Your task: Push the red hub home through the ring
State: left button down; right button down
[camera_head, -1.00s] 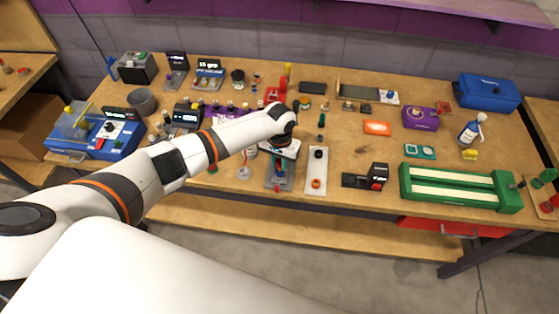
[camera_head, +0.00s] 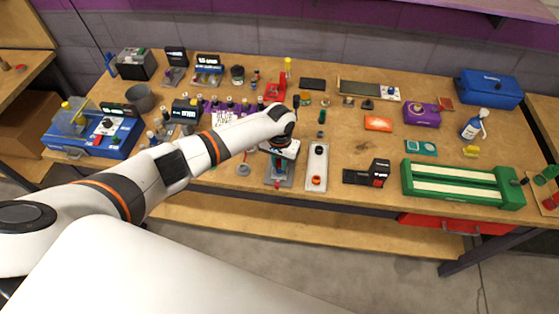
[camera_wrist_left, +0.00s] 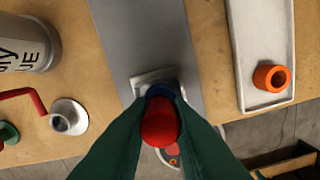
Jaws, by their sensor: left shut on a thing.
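The red hub (camera_wrist_left: 159,122) is between the two dark green fingers of my left gripper (camera_wrist_left: 160,132) in the left wrist view. The gripper is shut on it. A blue round part (camera_wrist_left: 160,90) sits just behind the hub, in a pale square frame (camera_wrist_left: 150,77) on a grey plate (camera_wrist_left: 150,38). I cannot tell whether this blue part is the ring, or how deep the hub sits in it. In the head view my left wrist covers most of the grey plate (camera_head: 270,181) and the fingertips are hard to make out. My right gripper does not show.
A white tray (camera_head: 317,150) with an orange ring (camera_head: 316,180) lies just right of the plate. A black device (camera_head: 366,173) and a green-framed track (camera_head: 460,186) are farther right. In the wrist view a red bent handle (camera_wrist_left: 22,95) and a grey cup (camera_wrist_left: 25,45) are at left.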

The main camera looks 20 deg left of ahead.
aim_at(279, 161)
pick_arm(q)
jog(key=c, duration=1.4)
grip_release()
jog(key=shift+s+f, duration=0.1)
jog(key=shift+o, duration=0.8)
notch_tip(279, 161, up, 12)
jog(key=b, duration=0.1)
jog(key=shift+b, duration=0.3)
